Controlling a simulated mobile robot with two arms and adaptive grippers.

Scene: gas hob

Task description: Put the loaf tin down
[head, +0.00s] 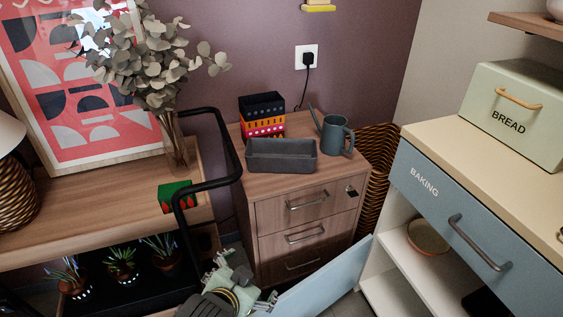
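The loaf tin (281,163) is a dark grey rectangular tin. It rests level on the wooden drawer cabinet's top (258,185), near the front edge. One gripper of mine (246,279) shows at the bottom, left of centre. Its arm enters from the bottom edge, and I take it as my left. Its two green-grey fingers are spread apart with nothing seen between them. It is well below the tin and apart from it, in front of the drawers. The lowest part of this arm is cut off by the frame. My other gripper is not in view.
Behind the tin stand stacked patterned boxes (262,117); a blue-grey watering can (335,134) is at its right. A black rail (232,160) curves close on the left. An open pale blue door (322,286) juts out at the lower right. A bread bin (515,110) stands on the right counter.

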